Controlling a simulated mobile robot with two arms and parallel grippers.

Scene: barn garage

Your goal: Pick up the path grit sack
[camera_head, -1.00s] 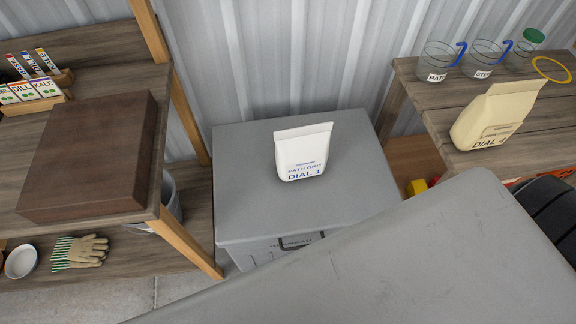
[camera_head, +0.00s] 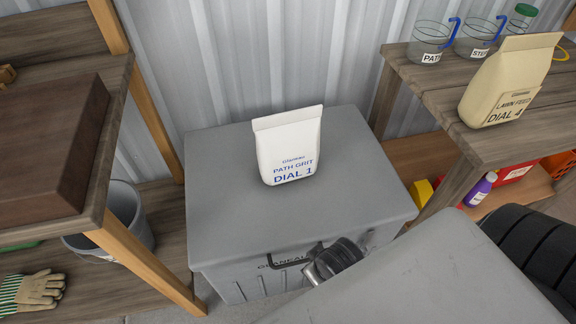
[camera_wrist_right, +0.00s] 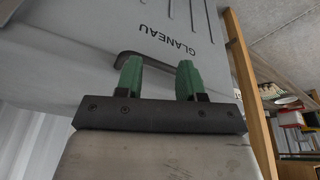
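The path grit sack (camera_head: 287,150) is a white upright bag with a folded top and blue print reading PATH GRIT and DIAL 1. It stands on the lid of a grey bin (camera_head: 225,205) in the head view. My right gripper (camera_wrist_right: 160,70) shows in the right wrist view with two green fingers apart and nothing between them. It is near the bin's front wall and dark handle, below lid height and apart from the sack. The sack is not in the wrist view. My left gripper is not in view.
A lawn feed sack (camera_head: 502,82) marked DIAL 4 and several glass jugs stand on the right bench (camera_head: 440,95). A brown box (camera_head: 45,150) sits on the left bench. A grey bucket (camera_head: 125,215) stands below it. The lid around the sack is clear.

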